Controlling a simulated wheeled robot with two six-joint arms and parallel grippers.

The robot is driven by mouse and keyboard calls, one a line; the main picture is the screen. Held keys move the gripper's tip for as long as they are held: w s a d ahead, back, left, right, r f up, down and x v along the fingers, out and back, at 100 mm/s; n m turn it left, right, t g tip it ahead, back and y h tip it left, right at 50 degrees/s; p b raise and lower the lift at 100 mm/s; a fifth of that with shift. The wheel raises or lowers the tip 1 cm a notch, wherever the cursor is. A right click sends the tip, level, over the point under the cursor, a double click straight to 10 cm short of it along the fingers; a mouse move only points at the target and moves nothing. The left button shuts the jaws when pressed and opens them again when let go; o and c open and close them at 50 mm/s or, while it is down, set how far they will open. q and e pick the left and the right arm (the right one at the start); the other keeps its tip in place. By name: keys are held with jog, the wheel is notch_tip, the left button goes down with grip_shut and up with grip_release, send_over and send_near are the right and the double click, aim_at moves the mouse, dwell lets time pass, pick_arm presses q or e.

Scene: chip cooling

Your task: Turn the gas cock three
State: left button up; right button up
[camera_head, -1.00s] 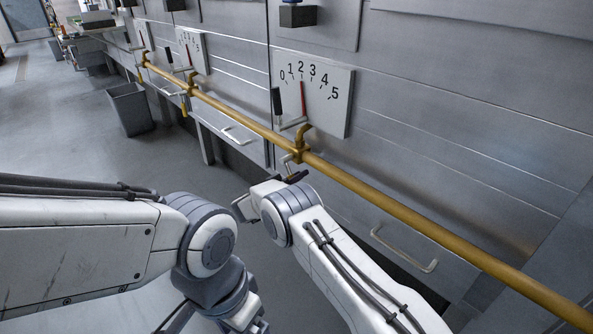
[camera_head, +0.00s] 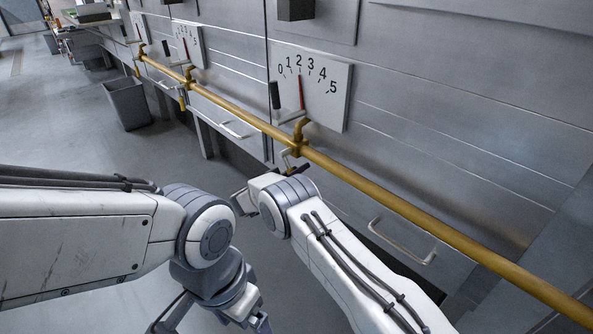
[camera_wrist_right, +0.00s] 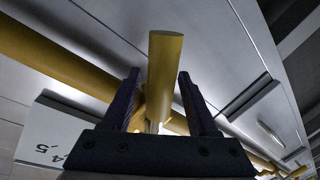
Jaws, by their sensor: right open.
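A yellow gas pipe (camera_head: 390,207) runs along the metal counter front. A gas cock (camera_head: 298,147) branches from it below the nearest dial plate (camera_head: 325,105), which is numbered 0 to 5 with its red needle close to 2. In the right wrist view, a yellow bar-shaped cock handle (camera_wrist_right: 165,75) points toward the camera between the two dark fingers of my right gripper (camera_wrist_right: 158,95). These fingers are open, with gaps visible beside the handle. In the head view my right gripper (camera_head: 297,169) is mostly hidden behind its wrist. My left gripper (camera_head: 250,318) is low and partly cut off, away from the pipe.
Two more dial plates, one of them clear (camera_head: 188,44), and further cocks lie farther along the pipe. A grey bin (camera_head: 128,104) stands on the floor. A drawer handle (camera_head: 402,243) juts out below the pipe at right. The floor at left is open.

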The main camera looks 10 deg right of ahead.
jog(key=p+v, duration=0.3)
jog(key=v, duration=0.7)
jog(key=shift+s+a, duration=0.2)
